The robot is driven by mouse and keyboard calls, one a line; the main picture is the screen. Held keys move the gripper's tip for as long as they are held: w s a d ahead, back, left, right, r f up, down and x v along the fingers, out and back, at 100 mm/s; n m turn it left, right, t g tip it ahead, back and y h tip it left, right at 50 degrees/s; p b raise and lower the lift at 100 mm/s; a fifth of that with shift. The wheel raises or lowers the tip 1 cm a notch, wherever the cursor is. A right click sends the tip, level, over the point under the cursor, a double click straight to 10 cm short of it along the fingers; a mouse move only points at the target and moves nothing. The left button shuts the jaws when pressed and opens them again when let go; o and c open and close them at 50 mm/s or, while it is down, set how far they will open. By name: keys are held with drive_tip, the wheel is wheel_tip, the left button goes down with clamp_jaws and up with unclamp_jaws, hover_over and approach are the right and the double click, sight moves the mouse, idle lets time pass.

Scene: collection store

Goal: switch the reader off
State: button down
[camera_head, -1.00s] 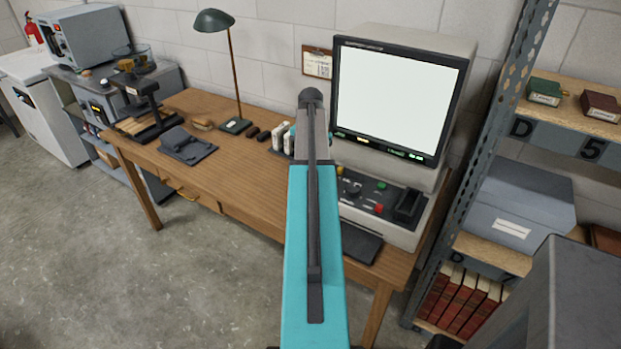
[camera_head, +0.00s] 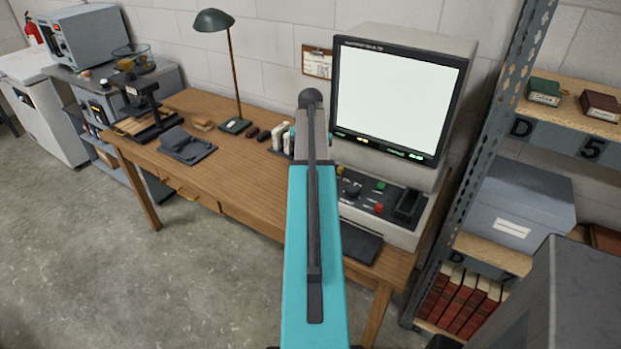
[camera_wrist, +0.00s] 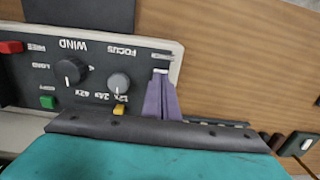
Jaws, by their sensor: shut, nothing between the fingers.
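The reader (camera_head: 398,100) stands at the right end of the desk, and its screen is lit bright white. Its dark control panel (camera_head: 366,188) carries a green button (camera_head: 380,186), a red button (camera_head: 379,208) and knobs. In the wrist view the panel (camera_wrist: 90,62) appears upside down, with WIND and FOCUS labels. My gripper (camera_wrist: 161,92) is shut and empty, its purple fingers over the panel's edge beside the FOCUS knob (camera_wrist: 119,82). A small pale part (camera_wrist: 160,71) shows at the fingertips; I cannot tell whether they touch it. My arm hides the gripper in the head view.
The wooden desk (camera_head: 240,175) holds a lamp (camera_head: 214,20), small boxes and a dark folded item (camera_head: 185,145) to the left. A metal shelf rack (camera_head: 490,150) stands close on the right. Open floor (camera_head: 100,250) lies in front of the desk.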

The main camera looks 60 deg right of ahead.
drive_tip(key=shift+f, duration=0.65)
idle(0.8)
drive_tip(key=shift+r, duration=0.15)
drive_tip(key=shift+r+p, duration=2.25)
drive_tip(key=shift+r, duration=1.1)
